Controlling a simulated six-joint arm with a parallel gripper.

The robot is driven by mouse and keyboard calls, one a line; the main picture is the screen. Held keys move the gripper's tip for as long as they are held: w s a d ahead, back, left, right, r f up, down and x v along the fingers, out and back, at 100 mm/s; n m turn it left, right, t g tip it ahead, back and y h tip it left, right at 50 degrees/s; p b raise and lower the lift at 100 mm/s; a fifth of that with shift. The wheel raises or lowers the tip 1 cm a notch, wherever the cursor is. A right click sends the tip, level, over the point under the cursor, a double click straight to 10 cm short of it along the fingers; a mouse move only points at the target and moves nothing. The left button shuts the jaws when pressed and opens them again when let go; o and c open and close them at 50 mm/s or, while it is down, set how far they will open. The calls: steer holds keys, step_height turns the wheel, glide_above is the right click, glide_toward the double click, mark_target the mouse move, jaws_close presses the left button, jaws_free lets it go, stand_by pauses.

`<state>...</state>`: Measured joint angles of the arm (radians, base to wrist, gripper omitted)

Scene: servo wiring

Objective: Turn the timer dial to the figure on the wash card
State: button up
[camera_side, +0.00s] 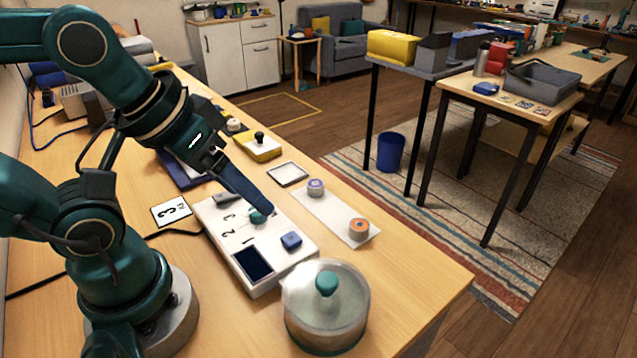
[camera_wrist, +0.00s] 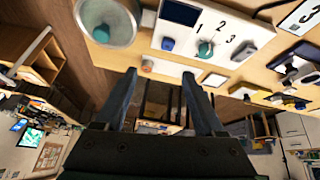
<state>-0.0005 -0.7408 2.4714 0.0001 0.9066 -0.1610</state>
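The white timer panel (camera_side: 225,240) lies on the bench, with figures 1, 2 and 3 beside a teal dial (camera_side: 260,215). The dial also shows in the wrist view (camera_wrist: 205,48); I cannot tell exactly which figure it points at. The wash card (camera_side: 171,211), a white card with a dark border, reads 3 and lies left of the panel. It is partly in the wrist view (camera_wrist: 303,17). My gripper (camera_side: 268,207) is pointed down near the dial in the side view. In the wrist view its two fingers (camera_wrist: 160,75) are spread and empty, with the dial beyond them, up and right.
The panel also has a dark screen (camera_side: 253,263) and a blue button (camera_side: 291,240). A lidded pot (camera_side: 327,312) stands close in front. A pale strip with a purple knob (camera_side: 315,187) and an orange knob (camera_side: 358,229) lies right. A yellow box (camera_side: 260,147) sits behind.

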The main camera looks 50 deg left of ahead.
steer(key=w+a+f+n+g, duration=0.25)
steer(key=w+a+n, duration=0.25)
steer(key=n, duration=0.4)
steer(key=n+g, duration=0.3)
steer(key=n, duration=0.1)
glide_above(258, 214)
steer(key=a, duration=0.1)
steer(key=f, duration=0.4)
steer(key=shift+w+f, duration=0.35)
steer(key=shift+f, duration=0.05)
steer(key=shift+s+a+f, duration=0.15)
steer(key=shift+a+f, duration=0.05)
steer(key=shift+f, duration=2.5)
jaws_close()
